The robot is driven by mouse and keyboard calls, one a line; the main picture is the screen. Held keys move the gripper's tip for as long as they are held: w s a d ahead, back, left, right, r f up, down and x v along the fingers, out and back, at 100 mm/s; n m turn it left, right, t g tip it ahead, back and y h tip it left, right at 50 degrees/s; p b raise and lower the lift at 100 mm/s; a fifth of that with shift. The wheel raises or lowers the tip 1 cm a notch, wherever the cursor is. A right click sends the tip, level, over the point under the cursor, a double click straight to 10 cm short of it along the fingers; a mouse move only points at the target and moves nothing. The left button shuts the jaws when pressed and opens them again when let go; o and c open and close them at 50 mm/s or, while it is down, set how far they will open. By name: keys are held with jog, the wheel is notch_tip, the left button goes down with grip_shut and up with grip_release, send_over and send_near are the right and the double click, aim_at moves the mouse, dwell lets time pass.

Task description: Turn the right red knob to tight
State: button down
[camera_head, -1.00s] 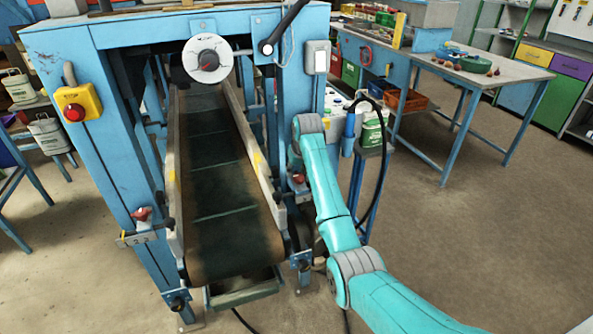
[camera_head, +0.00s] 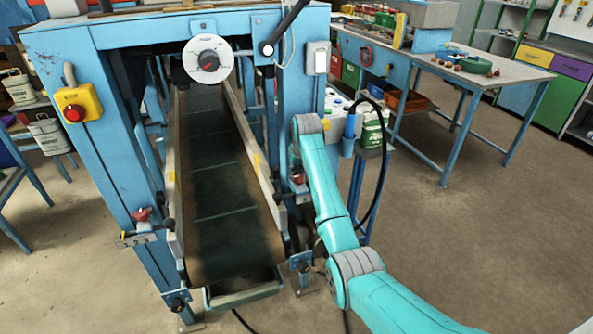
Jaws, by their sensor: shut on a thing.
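The right red knob (camera_head: 298,179) sits on the right side of the conveyor frame, low on the blue post. My teal arm reaches up from the lower right and bends down over it. My gripper (camera_head: 297,170) is small and dark at the knob, shut on it, mostly hidden by my arm. The left red knob (camera_head: 142,214) stands on a bracket with a scale plate on the left post, with nothing touching it. The conveyor belt (camera_head: 225,200) runs between the two knobs.
A yellow box with a red button (camera_head: 77,103) is on the left post. A small stand with bottles and a black hose (camera_head: 381,150) is close right of my arm. Floor is open at right.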

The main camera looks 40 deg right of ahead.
jog(key=m, duration=0.1)
jog(key=m+h, duration=0.1)
jog(key=m, duration=0.1)
jog(key=s+f+m+g, duration=0.1)
jog(key=shift+d+m, duration=0.3)
jog(key=shift+m, duration=0.1)
jog(key=m, duration=0.2)
jog(key=m+g+h, duration=0.1)
jog(key=m, duration=0.1)
jog(key=shift+s+d+m+g, duration=0.15)
jog(key=shift+s+m+g, duration=0.15)
jog(key=shift+s, duration=0.05)
jog(key=m+g, duration=0.1)
jog(key=m, duration=0.3)
jog(key=shift+s+g+h, duration=0.35)
jog(key=shift+g+h, duration=0.05)
jog(key=shift+s+m+g, duration=0.15)
jog(key=shift+m+g, duration=0.15)
jog(key=shift+m, duration=0.65)
jog(key=shift+s+m+g, duration=0.15)
jog(key=shift+m+g, duration=0.15)
jog(key=shift+m, duration=0.65)
jog(key=c, duration=1.1)
grip_release()
jog(key=shift+w+r, duration=0.1)
jog(key=shift+r, duration=0.2)
